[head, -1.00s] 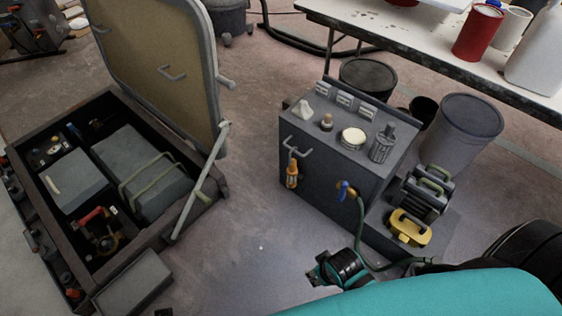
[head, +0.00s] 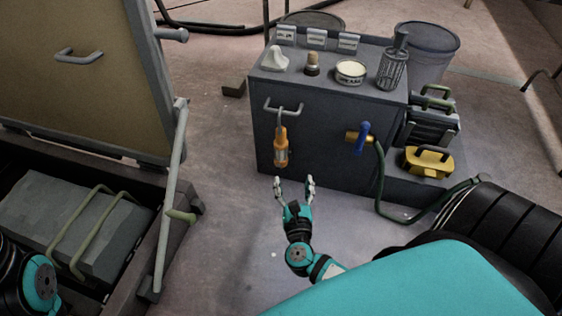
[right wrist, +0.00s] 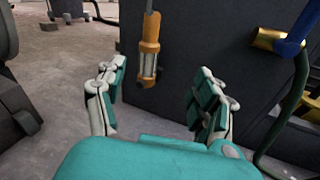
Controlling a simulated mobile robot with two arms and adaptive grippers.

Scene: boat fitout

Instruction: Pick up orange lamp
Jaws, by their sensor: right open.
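The orange lamp (head: 281,148) hangs by its hook from a grey handle (head: 284,108) on the front of a dark grey cabinet (head: 325,160). In the right wrist view the lamp (right wrist: 149,48) hangs upright, with a clear tube in a lower cage, beyond the fingers. My right gripper (head: 295,184) is open and empty, just below and in front of the lamp, apart from it. In the right wrist view its two fingers (right wrist: 160,92) stand wide apart, with the lamp between and above them. A teal part of an arm shows at the lower left; my left gripper's fingers are not visible.
A blue-handled brass valve (head: 361,138) with a green hose sits right of the lamp. A yellow case (head: 428,161) stands further right. A tin (head: 351,71) and a mesh canister (head: 393,66) stand on the cabinet. An open hatch lid (head: 85,75) is at left.

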